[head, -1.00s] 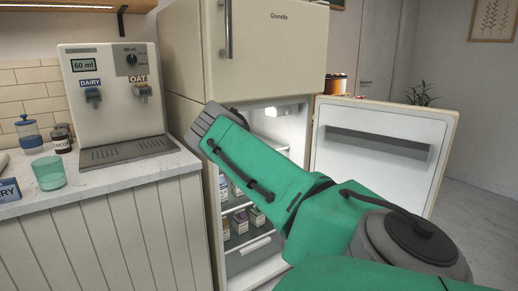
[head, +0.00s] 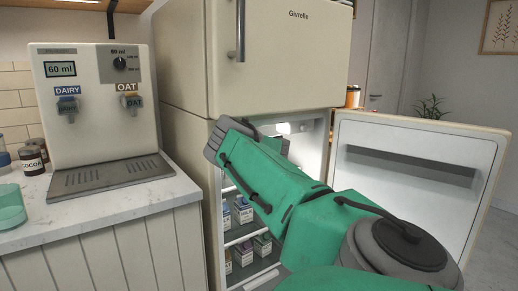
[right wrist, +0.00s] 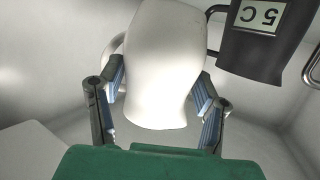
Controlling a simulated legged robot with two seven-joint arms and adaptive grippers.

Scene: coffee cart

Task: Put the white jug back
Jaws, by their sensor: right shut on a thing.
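The white jug (right wrist: 165,65) fills the middle of the right wrist view. My right gripper (right wrist: 158,108) has one finger on each side of it and is shut on it. Pale walls surround the jug in that view; I cannot tell whether its base touches a shelf. In the head view my green right arm reaches from the lower right to the open fridge (head: 240,60). The jug and the right gripper's fingers are hidden there behind the arm. My left gripper is in neither view.
The fridge's lower door (head: 410,170) stands open to the right. Several cartons (head: 243,210) stand on the lower shelves. A milk dispenser (head: 95,110) stands on the counter (head: 105,220) at left.

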